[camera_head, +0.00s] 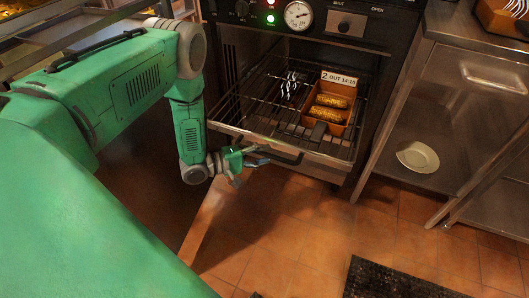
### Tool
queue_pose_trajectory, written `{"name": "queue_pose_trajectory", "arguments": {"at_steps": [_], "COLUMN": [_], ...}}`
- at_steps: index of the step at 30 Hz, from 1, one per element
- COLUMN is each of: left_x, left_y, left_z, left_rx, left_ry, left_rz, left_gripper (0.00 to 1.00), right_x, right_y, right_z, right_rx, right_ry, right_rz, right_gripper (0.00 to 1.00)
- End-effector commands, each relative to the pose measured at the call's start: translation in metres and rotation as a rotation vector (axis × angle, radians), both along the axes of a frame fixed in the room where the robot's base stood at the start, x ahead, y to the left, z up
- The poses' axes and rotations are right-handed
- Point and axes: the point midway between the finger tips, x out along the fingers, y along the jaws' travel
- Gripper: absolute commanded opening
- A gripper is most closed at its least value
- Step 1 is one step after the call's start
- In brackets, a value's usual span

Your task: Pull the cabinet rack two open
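A wire rack (271,121) stands out from the dark cabinet (386,30), above the floor. On it are a brown tray (311,121) with two browned, elongated food pieces (331,101) and a tag reading "2 OUT 14:10" (339,78). Dark pieces with pale stripes (291,85) lie to the left. My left gripper (262,156) is at the left part of the rack's front edge, close to its dark front handle (287,157). The fingers are small here, and I cannot tell whether they close around the handle. My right gripper is not in view.
A steel cabinet on the right holds a white plate (417,157) on its lower shelf. A gauge (298,15) and lit lamps are above the rack. Tiled floor (310,225) is clear in front; a black mat (395,281) lies at bottom right.

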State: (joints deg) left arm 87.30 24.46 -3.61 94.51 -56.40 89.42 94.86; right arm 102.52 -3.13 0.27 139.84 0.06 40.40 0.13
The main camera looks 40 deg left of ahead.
Motion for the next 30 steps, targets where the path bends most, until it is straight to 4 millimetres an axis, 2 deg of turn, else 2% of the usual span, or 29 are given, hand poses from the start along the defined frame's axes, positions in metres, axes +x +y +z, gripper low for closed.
{"name": "queue_pose_trajectory", "arguments": {"at_steps": [11, 21, 25, 30], "left_x": [-0.002, -0.046, -0.057, -0.062], "left_y": [0.003, 0.032, 0.038, 0.041], "left_z": [0.003, 0.008, 0.010, 0.011], "left_rx": [-0.002, -0.003, -0.003, -0.003], "left_ry": [-0.006, -0.004, -0.004, -0.004], "left_rz": [0.002, 0.003, 0.001, 0.001], "left_gripper": [0.34, 0.34, 0.34, 0.34], "right_x": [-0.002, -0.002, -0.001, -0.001], "right_y": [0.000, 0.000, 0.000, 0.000], "right_z": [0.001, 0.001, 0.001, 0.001], "right_rx": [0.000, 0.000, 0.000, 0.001], "right_ry": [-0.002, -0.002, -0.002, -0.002], "right_rz": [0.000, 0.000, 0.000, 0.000], "right_gripper": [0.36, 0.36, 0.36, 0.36]}}
